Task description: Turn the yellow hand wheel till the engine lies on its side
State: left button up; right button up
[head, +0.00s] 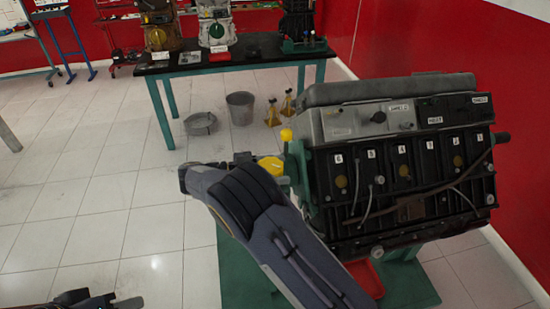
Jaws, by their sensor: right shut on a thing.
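The engine (415,175) is a dark block with numbered white labels along its side, held on a green stand (297,165) at its left end. It looks close to upright, with its grey cover on top and a slight tilt. The yellow hand wheel (270,164) is at the stand's left side, partly hidden by my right arm. My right gripper (246,158) reaches the wheel from the left and is shut on it; the exact grip is hard to see. My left gripper (100,300) shows only in part at the bottom left edge, away from the engine; its jaws are unclear.
A yellow knob (286,135) tops the stand beside the wheel. A black-topped table (235,57) with engine parts stands behind. A grey bucket (240,108), a basin (200,123) and yellow jack stands (273,112) are on the floor.

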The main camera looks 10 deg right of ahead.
pick_arm(q)
jog(key=shift+r+p, duration=1.2)
jog(key=shift+r, duration=0.5)
pick_arm(e)
jog(key=shift+r+m+g, duration=0.2)
jog(key=shift+m+g, duration=0.7)
jog(key=shift+g, duration=0.3)
jog(key=o, duration=1)
jog(key=shift+s+d+f, duration=0.1)
